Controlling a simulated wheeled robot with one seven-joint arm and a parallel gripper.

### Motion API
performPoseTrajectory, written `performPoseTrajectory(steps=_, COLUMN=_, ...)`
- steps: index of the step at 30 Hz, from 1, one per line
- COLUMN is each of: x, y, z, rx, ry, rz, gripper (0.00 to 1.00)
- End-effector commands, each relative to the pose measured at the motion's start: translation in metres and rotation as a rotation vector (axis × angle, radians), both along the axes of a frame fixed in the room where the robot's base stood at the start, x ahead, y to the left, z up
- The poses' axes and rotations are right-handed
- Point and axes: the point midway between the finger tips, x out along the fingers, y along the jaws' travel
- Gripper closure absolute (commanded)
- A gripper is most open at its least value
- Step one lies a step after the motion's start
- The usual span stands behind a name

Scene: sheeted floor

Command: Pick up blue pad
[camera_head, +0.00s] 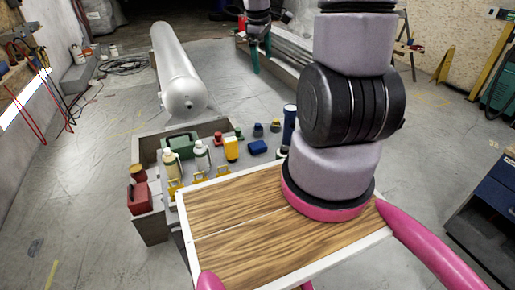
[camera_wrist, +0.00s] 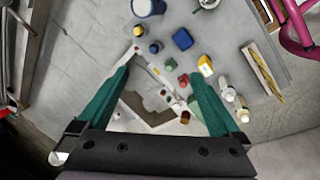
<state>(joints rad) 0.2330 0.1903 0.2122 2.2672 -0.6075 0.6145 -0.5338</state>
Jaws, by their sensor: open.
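The blue pad (camera_head: 257,147) is a small dark blue block lying on the grey work surface in the head view, right of a yellow item. In the wrist view the blue pad (camera_wrist: 182,39) lies above and between the fingertips' line, clear of both fingers. My gripper (camera_wrist: 163,65) has two teal fingers spread wide, with nothing held between them. In the head view my gripper (camera_head: 260,52) hangs far back at the top, away from the pad.
Near the pad are a yellow item (camera_head: 231,149), a dark blue cylinder (camera_head: 289,125), a green box (camera_head: 180,144), pale bottles (camera_head: 201,156) and a red box (camera_head: 139,198). A large grey cylinder (camera_head: 178,72) lies behind. Open floor shows at left and right.

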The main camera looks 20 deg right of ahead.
Motion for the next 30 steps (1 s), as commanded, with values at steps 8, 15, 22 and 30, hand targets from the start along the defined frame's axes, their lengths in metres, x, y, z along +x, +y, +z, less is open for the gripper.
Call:
performPoseTrajectory(steps=8, x=0.029, y=-0.007, z=-0.132, rx=-0.002, ry=0.186, rz=0.429, gripper=0.0)
performPoseTrajectory(steps=15, x=0.03, y=0.006, z=-0.227, rx=0.065, ry=0.254, rz=0.736, gripper=0.0)
performPoseTrajectory(steps=22, x=0.027, y=0.014, z=-0.262, rx=0.096, ry=0.263, rz=0.842, gripper=0.0)
performPoseTrajectory(steps=30, x=0.027, y=0.014, z=-0.303, rx=0.096, ry=0.265, rz=0.845, gripper=0.0)
